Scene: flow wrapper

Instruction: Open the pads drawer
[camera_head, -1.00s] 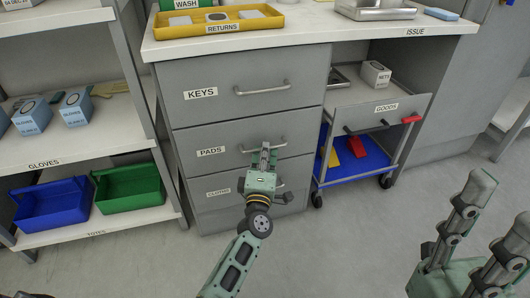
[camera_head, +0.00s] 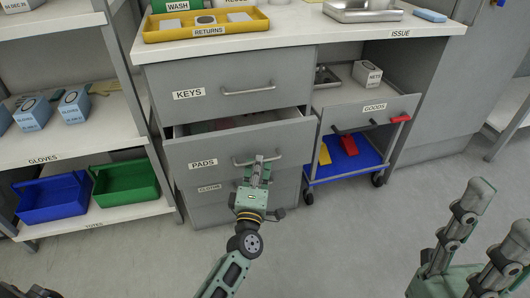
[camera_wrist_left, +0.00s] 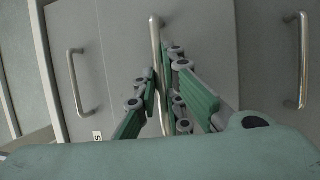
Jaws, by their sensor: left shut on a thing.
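The pads drawer (camera_head: 220,146) is the middle drawer of a grey cabinet, labelled PADS. It stands pulled out part way, with a dark gap above its front and something faint inside that I cannot make out. My left gripper (camera_head: 259,164) is at its bar handle (camera_head: 243,160). In the left wrist view my left gripper (camera_wrist_left: 167,90) has its fingers on both sides of the handle (camera_wrist_left: 156,40), shut on it.
The keys drawer (camera_head: 220,88) above and the cloths drawer (camera_head: 215,212) below are shut. A goods drawer (camera_head: 362,112) and a cart with a blue tray (camera_head: 350,165) stand to the right. A shelf with blue and green totes (camera_head: 125,183) stands left. Floor in front is clear.

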